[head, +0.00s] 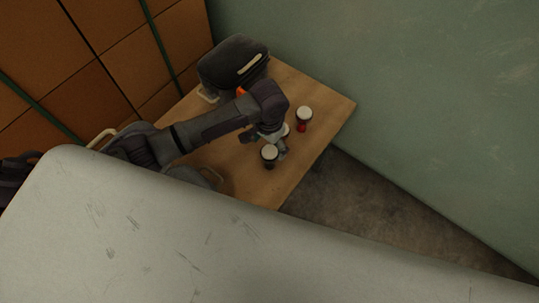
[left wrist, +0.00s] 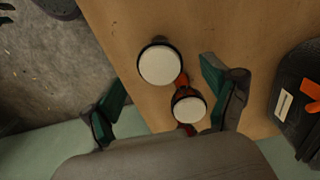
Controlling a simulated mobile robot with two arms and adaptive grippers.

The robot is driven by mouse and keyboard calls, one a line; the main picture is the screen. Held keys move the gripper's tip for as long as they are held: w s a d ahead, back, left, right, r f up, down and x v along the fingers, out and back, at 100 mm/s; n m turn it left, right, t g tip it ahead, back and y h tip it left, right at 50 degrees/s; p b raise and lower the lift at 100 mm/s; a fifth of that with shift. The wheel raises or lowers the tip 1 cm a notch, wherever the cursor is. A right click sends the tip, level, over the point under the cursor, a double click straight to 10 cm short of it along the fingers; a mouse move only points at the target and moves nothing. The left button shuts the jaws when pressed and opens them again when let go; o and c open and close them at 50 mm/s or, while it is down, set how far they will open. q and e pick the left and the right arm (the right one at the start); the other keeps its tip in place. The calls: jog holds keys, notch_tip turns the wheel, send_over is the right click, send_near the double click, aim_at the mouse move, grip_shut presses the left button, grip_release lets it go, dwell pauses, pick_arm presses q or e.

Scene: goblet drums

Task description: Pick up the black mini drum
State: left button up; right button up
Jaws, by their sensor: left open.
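A dark mini drum (head: 269,156) with a white head stands on the wooden table in the head view, close beside my left gripper (head: 276,140). In the left wrist view, a white-headed drum with a black rim (left wrist: 159,64) lies between the spread fingers of my left gripper (left wrist: 163,80), apart from both. A smaller white-headed drum with red on its body (left wrist: 190,108) is near the right finger. The gripper is open and empty. My wrist hides part of the table there. My right gripper is out of view.
A drum with a red base (head: 304,115) stands farther right on the wooden table (head: 325,103). A black bag-like object (head: 234,62) sits at the back left. A large grey surface (head: 150,235) fills the foreground, and a green wall (head: 420,90) rises behind.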

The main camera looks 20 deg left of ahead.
aim_at(270, 151)
pick_arm(q)
notch_tip(270, 151, down, 5)
jog(key=shift+r, duration=0.1)
jog(key=c, duration=1.3)
